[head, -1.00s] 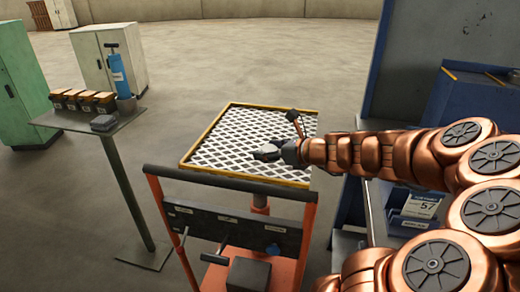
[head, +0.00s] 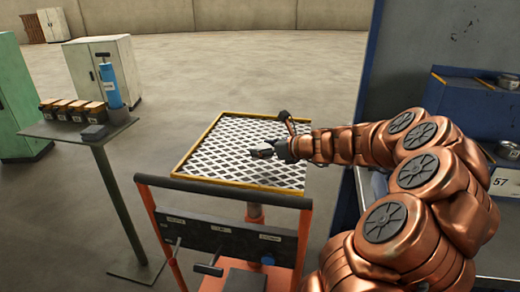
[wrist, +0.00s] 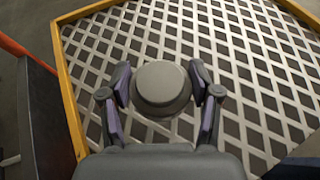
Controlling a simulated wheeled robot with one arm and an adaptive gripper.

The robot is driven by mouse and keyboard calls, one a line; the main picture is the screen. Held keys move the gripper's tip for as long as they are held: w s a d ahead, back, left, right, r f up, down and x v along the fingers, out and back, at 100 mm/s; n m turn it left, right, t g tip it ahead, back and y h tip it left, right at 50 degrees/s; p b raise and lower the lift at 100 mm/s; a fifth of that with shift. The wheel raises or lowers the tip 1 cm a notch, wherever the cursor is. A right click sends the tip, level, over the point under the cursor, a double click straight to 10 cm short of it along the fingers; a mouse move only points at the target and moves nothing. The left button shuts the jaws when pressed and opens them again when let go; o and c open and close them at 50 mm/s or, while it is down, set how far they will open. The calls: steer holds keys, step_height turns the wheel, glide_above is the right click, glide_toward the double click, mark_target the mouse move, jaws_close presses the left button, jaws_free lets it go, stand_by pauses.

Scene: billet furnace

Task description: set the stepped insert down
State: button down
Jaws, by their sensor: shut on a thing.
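The stepped insert (wrist: 160,85) is a grey round piece with a smaller raised disc on a wider rim. It sits between the two fingers of my gripper (wrist: 160,88) in the wrist view, and the fingers are shut on its sides. In the head view my gripper (head: 272,151) holds the insert (head: 262,151) over the mesh-topped table (head: 218,152). The mesh lies behind the insert in the wrist view. I cannot tell whether the insert's underside touches the mesh.
The mesh table has a raised yellow rim and free mesh around the insert. An orange-framed cart (head: 222,192) with a dark panel stands in front. A side stand (head: 78,129) at the left holds several boxes and a blue cylinder (head: 110,86). A blue cabinet (head: 460,105) is at the right.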

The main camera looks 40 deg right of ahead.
steer(key=w, duration=0.1)
steer(key=w+d, duration=0.1)
steer(key=w, duration=0.1)
steer(key=w+d, duration=0.1)
steer(key=shift+w+d+f, duration=0.15)
steer(key=shift+w+d, duration=0.05)
steer(key=shift+w, duration=0.05)
steer(key=shift+w+d+f, duration=0.1)
steer(key=shift+w+f, duration=0.05)
steer(key=shift+w, duration=0.25)
step_height(320, 180, down, 3)
steer(key=shift+d+f, duration=0.1)
steer(key=shift+f, duration=0.1)
steer(key=shift+c, duration=1.2)
jaws_free()
steer(key=shift+f, duration=0.1)
